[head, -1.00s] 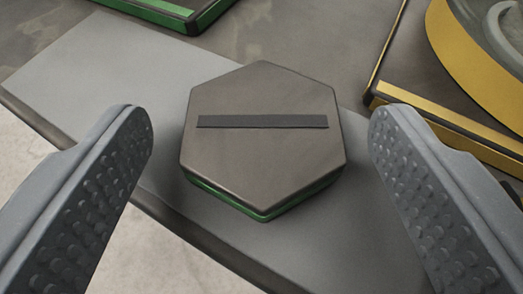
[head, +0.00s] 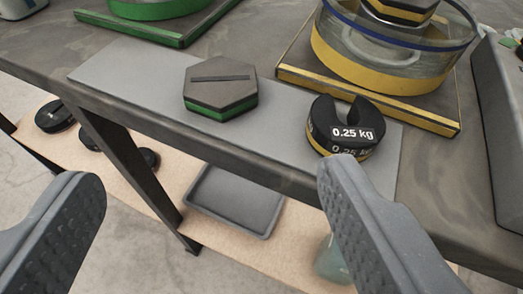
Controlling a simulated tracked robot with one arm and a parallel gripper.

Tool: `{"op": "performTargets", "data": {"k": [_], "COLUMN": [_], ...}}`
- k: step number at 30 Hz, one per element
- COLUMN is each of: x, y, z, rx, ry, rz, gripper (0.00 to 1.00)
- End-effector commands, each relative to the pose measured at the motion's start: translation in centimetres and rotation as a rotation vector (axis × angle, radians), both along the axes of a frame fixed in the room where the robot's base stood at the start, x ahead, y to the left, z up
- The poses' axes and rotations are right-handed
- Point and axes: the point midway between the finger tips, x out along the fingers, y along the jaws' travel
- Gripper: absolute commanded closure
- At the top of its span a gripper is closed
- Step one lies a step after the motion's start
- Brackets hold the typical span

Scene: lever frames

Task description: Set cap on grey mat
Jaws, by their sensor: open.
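The cap (head: 220,86) is a hexagonal grey-brown piece with a dark bar across its top and a green band round its lower edge. It lies flat on the grey mat (head: 140,72), a pale strip along the table's front edge. My gripper (head: 215,190) is open and empty, its two fingers wide apart in front of the table and apart from the cap. A black slotted weight (head: 344,125) marked 0.25 kg, with a yellow band, sits on the right part of the mat, just beyond the right fingertip.
A clear vessel with a yellow base (head: 360,68) stands on a yellow-edged plate behind the weight. A green-edged plate (head: 150,38) is at the back left. A grey box (head: 497,120) is at the right. Below, a lower shelf holds a grey tray (head: 235,200) and dark round pieces (head: 55,117).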

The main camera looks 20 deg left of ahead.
Motion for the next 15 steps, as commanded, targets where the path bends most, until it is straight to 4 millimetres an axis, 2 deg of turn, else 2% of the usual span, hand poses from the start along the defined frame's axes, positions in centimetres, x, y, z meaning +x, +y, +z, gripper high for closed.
{"op": "performTargets", "data": {"k": [8,10,13,14,15], "x": [-0.1,0.3,1.6,2.1,2.9], "y": [-0.1,-0.5,-1.9,-2.6,-3.7], "z": [0.1,0.7,3.2,4.3,6.3], "rx": [-0.001,-0.010,-0.040,-0.054,-0.073], "ry": [-0.001,-0.005,-0.024,-0.029,-0.041], "rz": [-0.001,-0.008,-0.039,-0.056,-0.081], "gripper": [0.30,0.30,0.30,0.30,0.30]}}
